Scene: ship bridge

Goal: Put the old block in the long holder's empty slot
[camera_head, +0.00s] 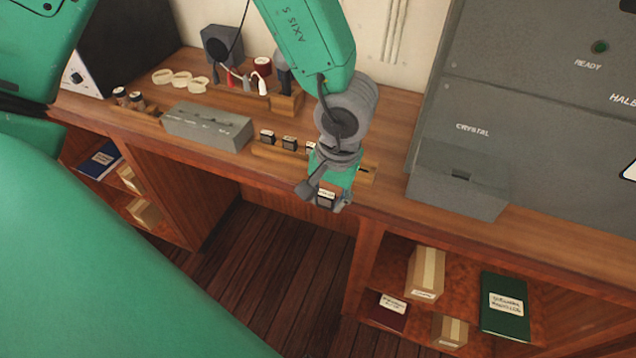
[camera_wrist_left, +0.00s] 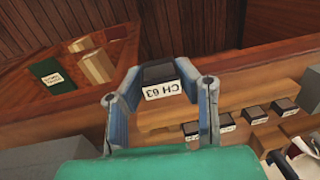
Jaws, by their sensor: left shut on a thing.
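My left gripper (camera_head: 328,200) is shut on a small dark block (camera_head: 326,198) with a white label. In the left wrist view the block (camera_wrist_left: 162,82) reads CH 63 and sits between the fingertips (camera_wrist_left: 160,95). It is held in the air by the desk's front edge. The long wooden holder (camera_head: 366,176) lies on the desk behind the gripper, which hides part of it. Several similar dark blocks (camera_head: 289,143) stand in its left part; they also show in the wrist view (camera_wrist_left: 224,121). I cannot make out the empty slot.
A grey unit marked CRYSTAL (camera_head: 455,190), with a dark slot on top, stands right of the gripper. A long grey box (camera_head: 207,127) is to the left. A wooden stand (camera_head: 285,100) with tools is behind. Shelves with boxes (camera_head: 425,273) are below the desk.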

